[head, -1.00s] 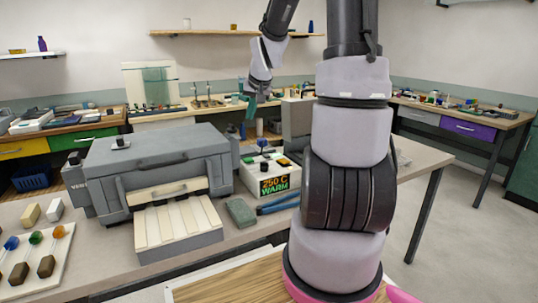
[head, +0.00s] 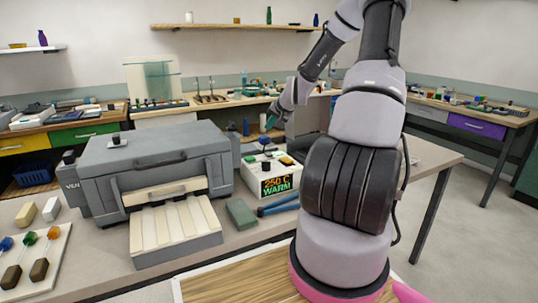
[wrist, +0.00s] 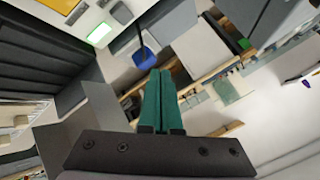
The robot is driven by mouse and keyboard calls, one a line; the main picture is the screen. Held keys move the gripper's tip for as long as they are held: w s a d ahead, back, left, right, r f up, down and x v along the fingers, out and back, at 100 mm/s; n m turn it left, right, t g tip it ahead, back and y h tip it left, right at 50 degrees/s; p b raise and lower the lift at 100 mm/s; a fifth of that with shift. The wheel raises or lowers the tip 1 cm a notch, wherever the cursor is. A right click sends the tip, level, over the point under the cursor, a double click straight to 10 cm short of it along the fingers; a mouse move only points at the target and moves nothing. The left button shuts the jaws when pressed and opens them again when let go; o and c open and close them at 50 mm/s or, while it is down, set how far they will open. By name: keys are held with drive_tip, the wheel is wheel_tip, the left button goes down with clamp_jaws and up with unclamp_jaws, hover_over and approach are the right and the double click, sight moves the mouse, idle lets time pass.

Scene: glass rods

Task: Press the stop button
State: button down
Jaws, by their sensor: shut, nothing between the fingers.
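A white control box (head: 276,178) with a lit display reading "250 C WARM" stands on the bench right of the grey furnace. I cannot tell which button is the stop button. In the wrist view, a bright green lit patch (wrist: 100,34) shows at the upper left, beside grey caps. My gripper (head: 269,123) has teal fingers, shut and empty, above and behind the box in the head view. The fingers also show in the wrist view (wrist: 160,75), apart from the green patch.
The grey furnace (head: 155,165) stands left of the box. A green block (head: 240,213) and blue tongs (head: 278,205) lie in front of it. My arm covers the bench's right part.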

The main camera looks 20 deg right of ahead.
sight(270, 154)
drive_tip(key=shift+f, duration=0.1)
drive_tip(key=shift+f, duration=4.3)
drive_tip(key=shift+f, duration=0.1)
drive_tip(key=shift+f, duration=0.3)
drive_tip(key=shift+f, duration=0.5)
drive_tip(key=shift+r, duration=0.9)
drive_tip(key=shift+r, duration=2.55)
